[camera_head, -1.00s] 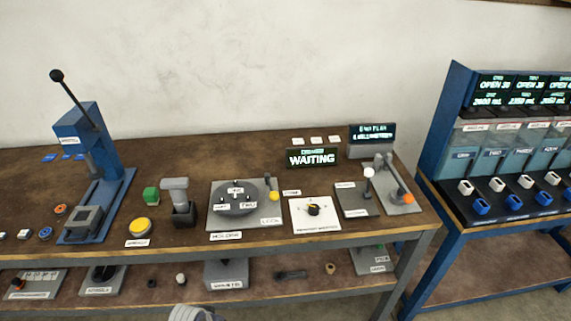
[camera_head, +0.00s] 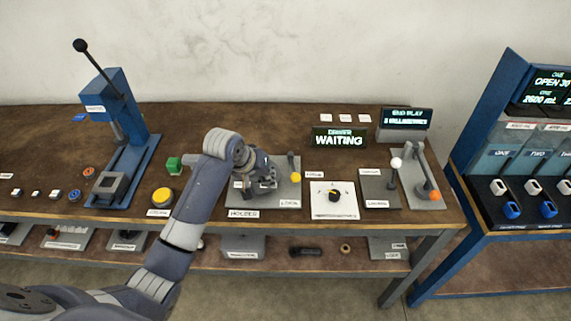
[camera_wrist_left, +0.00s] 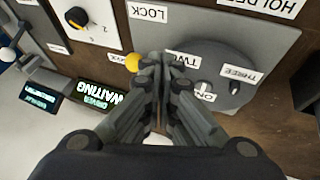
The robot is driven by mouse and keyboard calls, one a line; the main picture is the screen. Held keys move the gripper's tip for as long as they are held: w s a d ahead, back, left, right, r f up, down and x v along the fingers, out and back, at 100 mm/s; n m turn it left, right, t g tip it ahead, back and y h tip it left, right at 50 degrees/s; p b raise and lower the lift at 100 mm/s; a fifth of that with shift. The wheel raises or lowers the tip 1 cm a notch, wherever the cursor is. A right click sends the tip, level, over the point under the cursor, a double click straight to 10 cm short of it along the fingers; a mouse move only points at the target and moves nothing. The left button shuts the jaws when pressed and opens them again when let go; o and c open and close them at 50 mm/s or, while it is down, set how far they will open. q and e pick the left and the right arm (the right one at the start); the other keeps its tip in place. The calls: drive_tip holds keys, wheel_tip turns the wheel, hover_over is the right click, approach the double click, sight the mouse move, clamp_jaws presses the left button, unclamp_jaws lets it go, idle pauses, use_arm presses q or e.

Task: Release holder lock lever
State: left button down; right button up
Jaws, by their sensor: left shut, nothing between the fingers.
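The holder is a grey plate (camera_head: 284,199) with a dark round disc, labelled HOLDER and LOCK. Its lock lever ends in a yellow ball (camera_head: 295,177) at the plate's right side. In the left wrist view the disc (camera_wrist_left: 208,62) carries ONE, TWO and THREE tags, and the yellow ball (camera_wrist_left: 132,62) is partly hidden behind the fingers. My left gripper (camera_head: 268,183) is shut and empty, over the disc and just left of the lever. In the left wrist view its fingertips (camera_wrist_left: 158,62) show close beside the ball; contact cannot be told. My right gripper is not in view.
A white dial panel (camera_head: 333,208) sits right of the holder, with a grey lever stand (camera_head: 378,192) beyond. A WAITING display (camera_head: 339,138) stands behind. A yellow button (camera_head: 163,196), a green block (camera_head: 173,165) and a blue press (camera_head: 128,160) are to the left.

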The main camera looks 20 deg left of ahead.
use_arm(q)
approach(293, 168)
drive_tip(key=s+a+r, duration=0.2)
drive_tip(key=shift+s+a+r+n, duration=0.1)
drive_tip(key=shift+a+r+n, duration=0.15)
drive_tip(key=shift+n, duration=0.25)
drive_tip(key=shift+p+x, duration=0.65)
drive_tip(key=shift+x, duration=4.45)
drive_tip(key=shift+d+r, duration=0.1)
drive_tip(key=shift+d, duration=0.1)
